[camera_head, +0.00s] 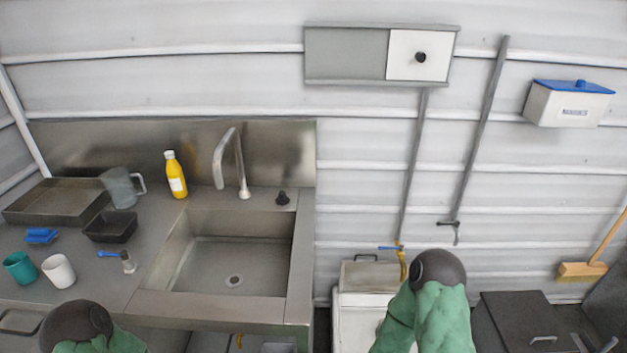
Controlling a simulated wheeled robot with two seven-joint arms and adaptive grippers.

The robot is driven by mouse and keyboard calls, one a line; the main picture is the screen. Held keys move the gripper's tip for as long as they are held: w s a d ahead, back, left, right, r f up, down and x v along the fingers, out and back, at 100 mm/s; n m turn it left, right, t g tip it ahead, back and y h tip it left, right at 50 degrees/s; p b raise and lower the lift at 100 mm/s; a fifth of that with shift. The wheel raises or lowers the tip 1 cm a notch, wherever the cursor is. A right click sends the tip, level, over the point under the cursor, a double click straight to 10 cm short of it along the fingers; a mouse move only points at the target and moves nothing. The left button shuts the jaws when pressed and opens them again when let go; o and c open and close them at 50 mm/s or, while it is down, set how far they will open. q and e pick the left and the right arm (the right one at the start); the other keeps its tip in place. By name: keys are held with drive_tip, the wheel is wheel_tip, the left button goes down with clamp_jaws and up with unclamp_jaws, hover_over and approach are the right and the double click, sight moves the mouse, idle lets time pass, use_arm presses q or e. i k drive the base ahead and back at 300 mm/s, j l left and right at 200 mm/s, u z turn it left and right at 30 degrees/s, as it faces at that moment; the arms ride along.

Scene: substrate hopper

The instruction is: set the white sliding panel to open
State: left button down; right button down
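The white sliding panel (404,68) sits at the right end of a grey wall-mounted frame (345,55), high on the corrugated wall. It has a round black knob (420,57) near its middle. The left part of the frame is a plain grey area with no white panel over it. Neither of my grippers can be made out. Only green-sleeved parts of my arms with dark rounded ends show at the bottom left and bottom centre-right, both well below the panel and apart from it.
A steel counter with a sink (235,265) and tall tap fills the left. A yellow bottle (175,175), a clear jug (120,187), trays and cups stand on it. Pipes run down below the frame. A blue-lidded white box (567,105) hangs to the right. The wall before the panel is clear.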

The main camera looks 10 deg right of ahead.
sight(418, 55)
drive_tip(key=z, duration=1.2)
